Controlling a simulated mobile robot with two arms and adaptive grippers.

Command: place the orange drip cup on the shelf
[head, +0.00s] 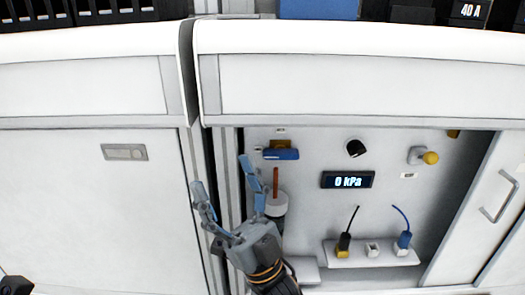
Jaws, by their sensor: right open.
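I cannot make out an orange drip cup for sure in the head view. A small white shelf (358,260) juts from the back panel of the open cabinet bay and carries a few small connectors. My right gripper (222,176) is open and empty, fingers pointing up, in front of the bay's left edge. It partly hides a white cylinder (276,204) with a brown-orange stick. My left gripper is not seen; only a dark part shows at the lower left corner.
A blue valve-like part (282,154), a display reading 0 kPa (347,180) and a yellow knob (430,157) are on the panel. A sliding door (490,215) borders the bay at right. A closed white cabinet door (95,215) fills the left.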

